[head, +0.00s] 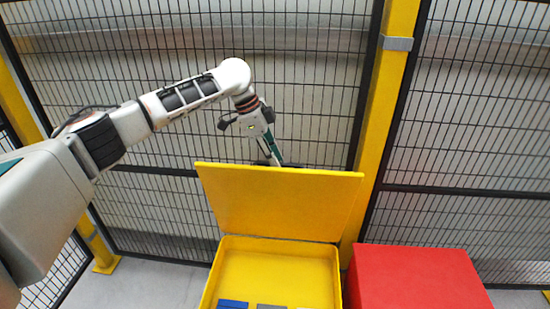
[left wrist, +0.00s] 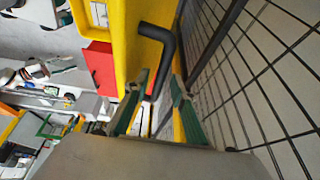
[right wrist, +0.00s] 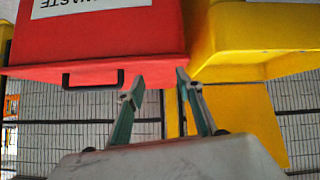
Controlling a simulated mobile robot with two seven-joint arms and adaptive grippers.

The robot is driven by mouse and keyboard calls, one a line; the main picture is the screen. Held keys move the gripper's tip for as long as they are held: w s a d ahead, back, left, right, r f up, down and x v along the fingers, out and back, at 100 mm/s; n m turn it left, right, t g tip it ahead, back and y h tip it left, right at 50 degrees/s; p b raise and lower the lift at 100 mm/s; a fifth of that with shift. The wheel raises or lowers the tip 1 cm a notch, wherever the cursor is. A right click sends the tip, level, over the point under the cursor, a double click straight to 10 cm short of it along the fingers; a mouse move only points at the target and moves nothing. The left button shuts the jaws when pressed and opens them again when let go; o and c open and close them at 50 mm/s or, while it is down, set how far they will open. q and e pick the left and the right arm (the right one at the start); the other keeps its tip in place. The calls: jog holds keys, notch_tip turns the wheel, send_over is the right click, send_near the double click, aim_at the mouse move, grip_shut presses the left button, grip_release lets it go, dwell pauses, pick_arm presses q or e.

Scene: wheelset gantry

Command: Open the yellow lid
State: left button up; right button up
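The yellow lid (head: 280,200) stands raised at the back of the yellow bin (head: 230,262), with its inner face toward the head camera. My left gripper (head: 270,160) is at the lid's top edge, partly hidden behind it. In the left wrist view, its fingers (left wrist: 160,76) are spread, with a bent black handle (left wrist: 160,35) on the yellow lid reaching between them. Firm contact cannot be made out. My right gripper (right wrist: 160,77) is open and empty, seen only in its wrist view, near the red bin (right wrist: 150,72) and yellow bin (right wrist: 245,40).
The red bin (head: 415,280) stands right of the yellow one. Blue (head: 233,304) and grey (head: 271,306) items lie in the yellow bin. A mesh fence (head: 130,60) and yellow post (head: 385,110) are close behind the lid. Bare floor (head: 150,285) shows at left.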

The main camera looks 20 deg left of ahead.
pick_arm(q)
grip_shut()
jog(key=shift+w, duration=0.15)
jog(key=w, duration=0.3)
jog(key=w+a, duration=0.1)
jog(key=w, duration=0.1)
jog(key=shift+r, duration=0.3)
jog(key=shift+o, duration=1.6)
grip_release()
jog(key=shift+s+f, duration=0.1)
